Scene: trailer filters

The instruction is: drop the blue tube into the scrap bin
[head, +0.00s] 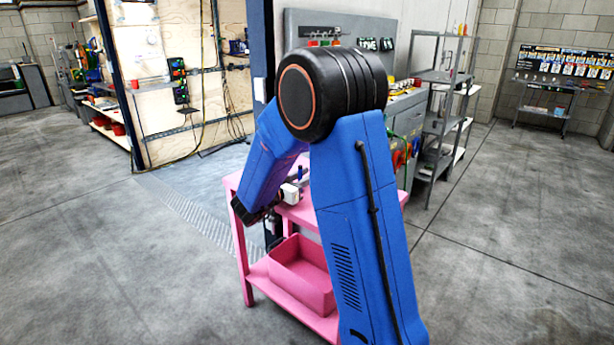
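My arm reaches down to a pink cart (230,183), and its wrist is over the left part of the cart's top. My gripper (299,186) is small and partly hidden by my own arm links. I cannot tell whether it is open or shut, or whether it holds anything. A small blue upright piece shows beside it; I cannot tell whether this is the blue tube. A pink open bin (300,272) sits on the cart's lower shelf, its right side hidden behind my arm. Nothing in view is clearly marked as the scrap bin.
A trailer doorway with a metal ramp (197,218) lies behind and left of the cart. A grey workbench and grey shelf rack (440,110) stand behind it on the right. A small table (545,100) stands at the far right wall. The concrete floor is clear on both sides.

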